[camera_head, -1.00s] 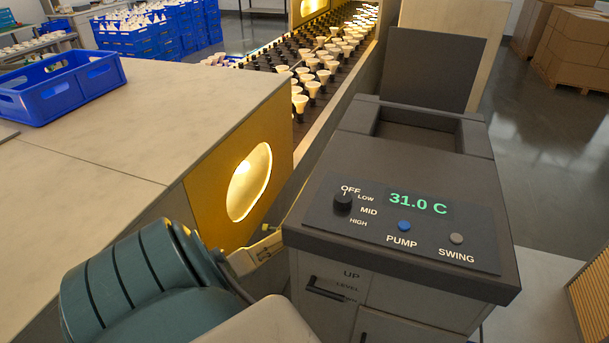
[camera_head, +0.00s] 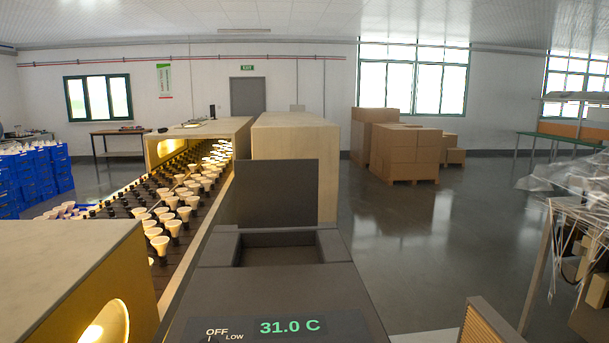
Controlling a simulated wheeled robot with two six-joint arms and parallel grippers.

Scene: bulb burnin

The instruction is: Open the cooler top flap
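The dark grey cooler (camera_head: 265,285) stands in the lower middle of the head view, with a green 31.0 C display (camera_head: 290,326) on its top panel. Its top flap (camera_head: 277,193) is a dark panel standing upright at the back, behind a recessed opening (camera_head: 279,247). The inside of the opening looks dark and its bottom is hard to make out. The lower part of the control panel and the cooler's front are cut off by the frame. Neither of my grippers is in view.
Cardboard boxes (camera_head: 405,150) stand on a pallet at back right.

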